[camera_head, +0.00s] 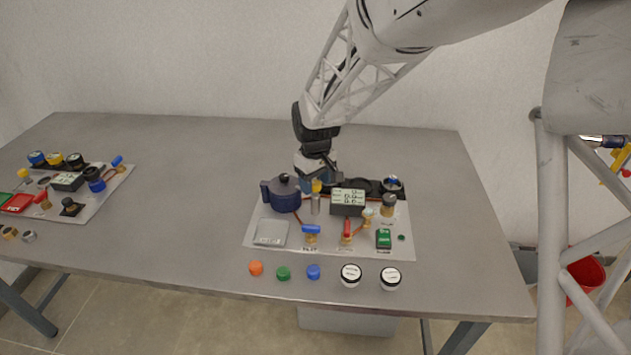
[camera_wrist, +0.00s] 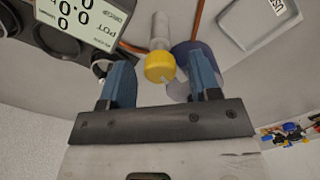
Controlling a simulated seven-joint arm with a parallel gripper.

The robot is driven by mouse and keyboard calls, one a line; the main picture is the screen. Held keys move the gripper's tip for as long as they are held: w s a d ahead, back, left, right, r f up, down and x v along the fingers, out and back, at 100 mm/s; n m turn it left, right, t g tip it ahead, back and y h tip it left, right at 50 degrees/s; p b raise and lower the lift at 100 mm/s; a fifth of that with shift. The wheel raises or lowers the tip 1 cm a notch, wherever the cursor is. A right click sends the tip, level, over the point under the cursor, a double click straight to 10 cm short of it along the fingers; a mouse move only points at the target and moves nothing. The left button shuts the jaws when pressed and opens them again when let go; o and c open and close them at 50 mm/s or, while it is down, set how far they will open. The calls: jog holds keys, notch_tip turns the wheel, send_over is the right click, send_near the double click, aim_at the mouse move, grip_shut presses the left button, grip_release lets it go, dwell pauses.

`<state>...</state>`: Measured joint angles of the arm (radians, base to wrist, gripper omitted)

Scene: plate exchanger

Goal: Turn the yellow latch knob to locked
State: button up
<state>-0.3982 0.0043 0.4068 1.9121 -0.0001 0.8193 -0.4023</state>
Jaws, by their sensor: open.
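The yellow latch knob (camera_wrist: 160,66) sits on the end of a pale grey cylinder (camera_wrist: 160,28) in the wrist view. A light mark shows on its face. In the head view only a small part of the yellow knob (camera_head: 317,186) shows below my gripper (camera_head: 314,182). In the wrist view my gripper (camera_wrist: 162,84) is open, with one blue finger on each side of the knob. Gaps show between knob and fingers, and no contact is visible. The knob's far side is hidden, and I cannot tell its exact turn position.
A dark blue pot (camera_head: 283,195) stands left of the knob and a display box (camera_head: 347,201) right. Blue (camera_head: 311,229) and red (camera_head: 347,227) valve handles are in front on the grey panel (camera_head: 330,248). Loose caps and white discs line the table front. The table's middle left is clear.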

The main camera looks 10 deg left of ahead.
aim_at(316, 183)
jog(key=shift+r, duration=3.9)
jog(key=shift+s+d+r, duration=0.25)
jog(key=shift+d, duration=0.2)
jog(key=s+d+r+m+t, duration=0.1)
jog(key=s+d+r+m, duration=0.1)
jog(key=s+d+r, duration=0.4)
jog(key=s+d+r+m, duration=0.2)
jog(key=s+d+m, duration=0.1)
jog(key=s+d, duration=0.6)
jog(key=s+d+m, duration=0.2)
jog(key=s+d, duration=0.3)
jog(key=s, duration=0.3)
jog(key=s+d+m+t, duration=0.1)
jog(key=s+d+m, duration=0.1)
jog(key=s+d, duration=0.3)
jog(key=s, duration=0.3)
jog(key=shift+s+d+f+t, duration=0.25)
jog(key=shift+s+f+t, duration=0.05)
jog(key=shift+s+f, duration=0.1)
jog(key=shift+o, duration=0.2)
